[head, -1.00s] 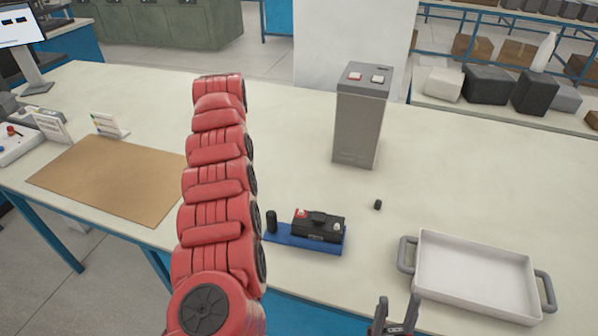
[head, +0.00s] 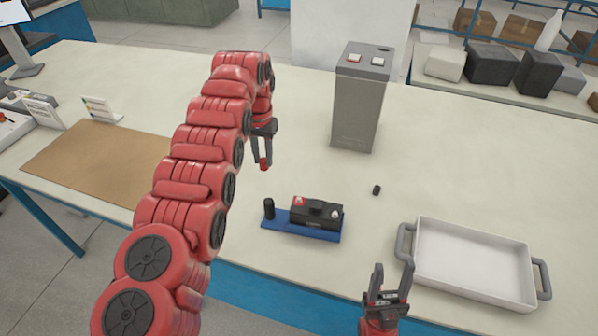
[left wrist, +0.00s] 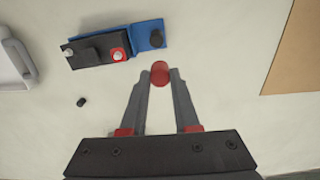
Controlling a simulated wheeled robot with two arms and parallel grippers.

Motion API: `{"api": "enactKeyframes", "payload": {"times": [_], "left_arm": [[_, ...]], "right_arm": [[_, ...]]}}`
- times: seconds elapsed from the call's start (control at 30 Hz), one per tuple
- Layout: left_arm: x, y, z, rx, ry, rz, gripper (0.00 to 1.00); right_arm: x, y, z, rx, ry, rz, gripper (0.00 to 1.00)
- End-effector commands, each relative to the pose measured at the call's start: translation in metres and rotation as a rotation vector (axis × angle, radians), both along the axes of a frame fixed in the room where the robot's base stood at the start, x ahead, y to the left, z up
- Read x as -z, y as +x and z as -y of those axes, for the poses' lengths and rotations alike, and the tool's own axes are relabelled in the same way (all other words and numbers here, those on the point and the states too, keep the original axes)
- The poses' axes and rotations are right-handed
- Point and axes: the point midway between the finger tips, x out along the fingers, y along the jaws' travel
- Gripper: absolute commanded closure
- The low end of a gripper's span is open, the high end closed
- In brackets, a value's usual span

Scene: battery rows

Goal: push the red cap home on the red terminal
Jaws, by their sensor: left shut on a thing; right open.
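My left gripper (head: 263,155) is shut on a small red cap (head: 264,164). It holds the cap above the table, behind and a little left of the battery. In the left wrist view the cap (left wrist: 160,73) sits between the fingertips. The black battery (head: 317,212) rests on a blue base (head: 290,232). Its red terminal (head: 299,201) is at the left end and also shows in the left wrist view (left wrist: 118,55). The cap is apart from the terminal. My right gripper (head: 391,278) is open and empty in front of the tray.
A black post (head: 268,208) stands on the base's left end. A small black cap (head: 376,190) lies on the table. A white tray (head: 470,292) is at the right, a grey box (head: 356,110) at the back. A brown mat (head: 85,165) lies left.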

Motion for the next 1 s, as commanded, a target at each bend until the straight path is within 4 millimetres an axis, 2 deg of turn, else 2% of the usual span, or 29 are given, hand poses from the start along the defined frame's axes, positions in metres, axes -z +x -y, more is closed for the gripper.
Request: {"api": "enactKeyframes", "payload": {"times": [1.0], "left_arm": [[0.010, -0.003, 0.027, 0.081, -0.008, 0.001, 1.00]], "right_arm": [[-0.007, 0.000, 0.000, 0.000, 0.000, 0.000, 0.50]]}}
